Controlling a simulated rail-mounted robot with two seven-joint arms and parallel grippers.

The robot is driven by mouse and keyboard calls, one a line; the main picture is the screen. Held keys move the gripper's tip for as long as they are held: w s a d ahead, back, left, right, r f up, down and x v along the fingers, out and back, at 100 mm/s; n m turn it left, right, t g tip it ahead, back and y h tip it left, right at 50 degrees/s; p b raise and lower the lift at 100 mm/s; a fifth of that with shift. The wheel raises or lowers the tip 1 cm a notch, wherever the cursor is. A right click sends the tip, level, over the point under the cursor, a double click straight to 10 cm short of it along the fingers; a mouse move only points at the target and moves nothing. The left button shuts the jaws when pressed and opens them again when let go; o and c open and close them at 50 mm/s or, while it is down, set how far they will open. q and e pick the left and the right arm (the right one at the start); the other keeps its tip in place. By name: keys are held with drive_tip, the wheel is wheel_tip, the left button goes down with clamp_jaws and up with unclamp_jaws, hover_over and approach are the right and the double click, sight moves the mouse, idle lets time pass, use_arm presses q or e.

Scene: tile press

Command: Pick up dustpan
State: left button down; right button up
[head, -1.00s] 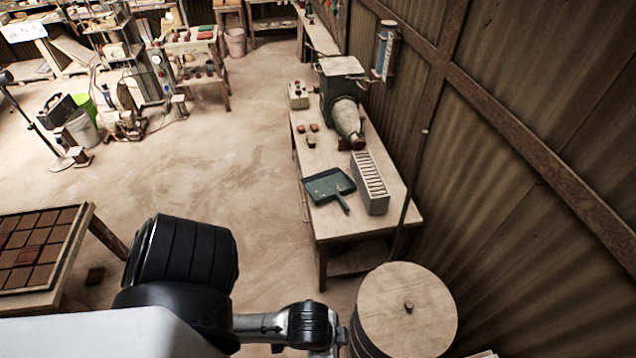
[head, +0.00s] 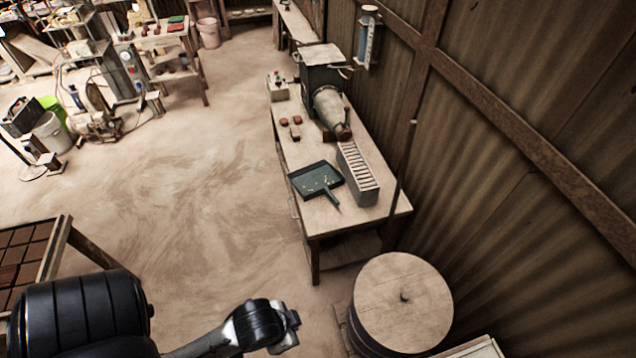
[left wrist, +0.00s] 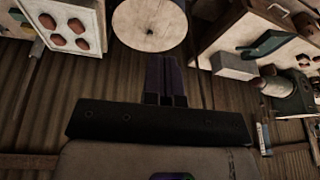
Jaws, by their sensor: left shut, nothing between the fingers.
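The dark green dustpan (head: 316,178) lies on the wooden table along the right wall, its handle pointing toward the table's near edge. It also shows in the left wrist view (left wrist: 266,42), at the upper right. My left gripper (left wrist: 166,62) shows in the left wrist view with its fingers together and nothing between them. It is well apart from the dustpan. In the head view my left arm reaches in from the bottom left, short of the table. My right gripper is in neither current view.
A grey slotted box (head: 358,177) stands close to the dustpan's right. A motor-like machine (head: 325,95) and small reddish pieces sit farther back. A round-lidded barrel (head: 402,300) stands before the table (head: 325,218). The floor left of the table is open.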

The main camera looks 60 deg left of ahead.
use_arm(q)
drive_tip(key=c, duration=1.9)
unclamp_jaws()
drive_tip(key=o, duration=0.6)
drive_tip(key=shift+d, duration=0.2)
drive_tip(key=o, duration=0.4)
drive_tip(key=shift+s, duration=0.1)
drive_tip(key=shift+a, duration=0.15)
